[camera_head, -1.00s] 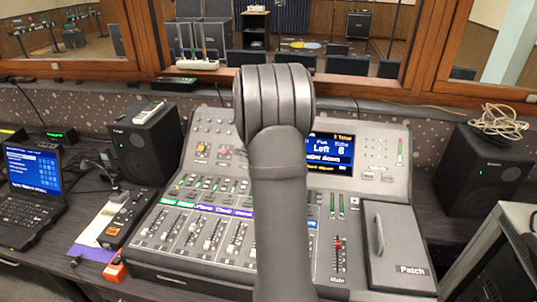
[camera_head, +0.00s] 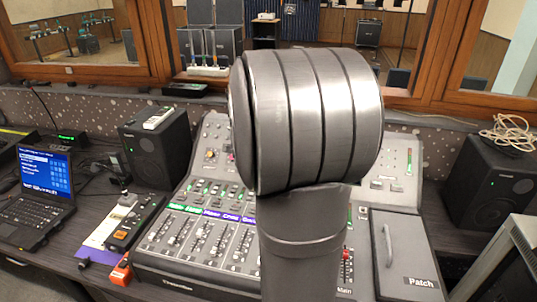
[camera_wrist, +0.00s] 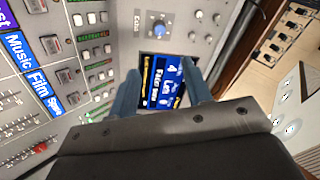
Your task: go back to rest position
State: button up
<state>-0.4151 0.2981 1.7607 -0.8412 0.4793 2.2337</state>
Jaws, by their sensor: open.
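The mixing console (camera_head: 160,262) stands on the desk in the head view, its middle hidden behind my arm. Its channel faders (camera_head: 205,240) show left of my arm, and the red main fader (camera_head: 346,262) shows just right of it. In the wrist view my gripper (camera_wrist: 168,75) is open and empty, its two blue fingers apart in front of the console's lit screen (camera_wrist: 165,82). The red main fader also shows at the lower left of the wrist view (camera_wrist: 40,148). My gripper is not visible in the head view.
A laptop (camera_head: 40,190) and a black speaker (camera_head: 158,150) stand left of the console. Another speaker (camera_head: 490,185) with a coiled cable (camera_head: 508,132) on top stands right. The grey Patch cover (camera_head: 408,258) is shut at the console's right. A wood-framed window runs behind.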

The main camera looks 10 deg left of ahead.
jog(key=shift+s+r, duration=0.5)
jog(key=x, duration=1.7)
jog(key=shift+a+f, duration=0.1)
jog(key=shift+f, duration=0.1)
jog(key=shift+r, duration=0.1)
